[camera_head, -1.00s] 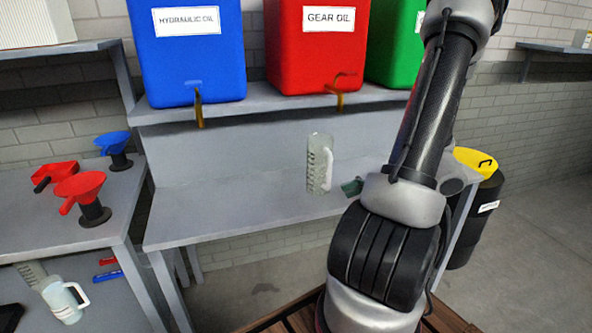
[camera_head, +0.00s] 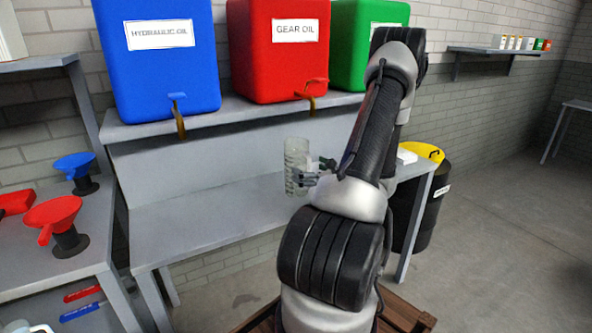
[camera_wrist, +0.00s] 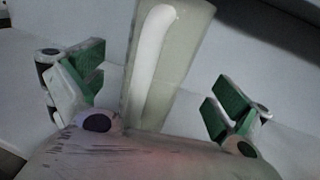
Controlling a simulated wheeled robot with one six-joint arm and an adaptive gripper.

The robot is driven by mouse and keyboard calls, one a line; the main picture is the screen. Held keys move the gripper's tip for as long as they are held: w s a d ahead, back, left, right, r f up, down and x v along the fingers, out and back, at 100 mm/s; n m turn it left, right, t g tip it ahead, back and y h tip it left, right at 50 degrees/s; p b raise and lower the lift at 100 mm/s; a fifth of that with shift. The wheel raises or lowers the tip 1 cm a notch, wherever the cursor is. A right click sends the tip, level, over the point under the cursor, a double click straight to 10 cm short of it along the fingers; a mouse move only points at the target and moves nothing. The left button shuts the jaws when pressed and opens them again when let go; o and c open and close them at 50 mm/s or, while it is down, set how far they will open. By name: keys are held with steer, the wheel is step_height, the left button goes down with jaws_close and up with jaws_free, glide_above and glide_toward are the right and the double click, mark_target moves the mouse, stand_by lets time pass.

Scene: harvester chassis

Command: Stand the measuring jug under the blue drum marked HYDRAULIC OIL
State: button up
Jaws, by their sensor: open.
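The clear measuring jug (camera_head: 296,160) stands upright on the lower grey bench, below and a little left of the red drum's tap. My gripper (camera_head: 318,172) is just right of it, partly hidden by my arm. In the wrist view the jug's pale handle and body (camera_wrist: 170,65) show between the green-padded fingers (camera_wrist: 155,88), which are spread wide and not closed on it. The blue drum (camera_head: 165,80) marked HYDRAULIC OIL sits on the raised shelf at left, its tap (camera_head: 178,115) hanging over the shelf edge. The bench below that tap is clear.
The red GEAR OIL drum (camera_head: 280,50) and a green drum (camera_head: 355,45) share the raised shelf (camera_head: 255,108). A left table holds blue (camera_head: 75,170) and red (camera_head: 55,220) funnels. Another jug (camera_head: 22,327) is partly cut off at lower left.

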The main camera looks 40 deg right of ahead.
mark_target(305, 166)
steer(key=w, duration=0.4)
steer(key=shift+r, duration=0.15)
steer(key=c, duration=1.3)
steer(key=shift+o, duration=0.2)
steer(key=shift+r, duration=0.15)
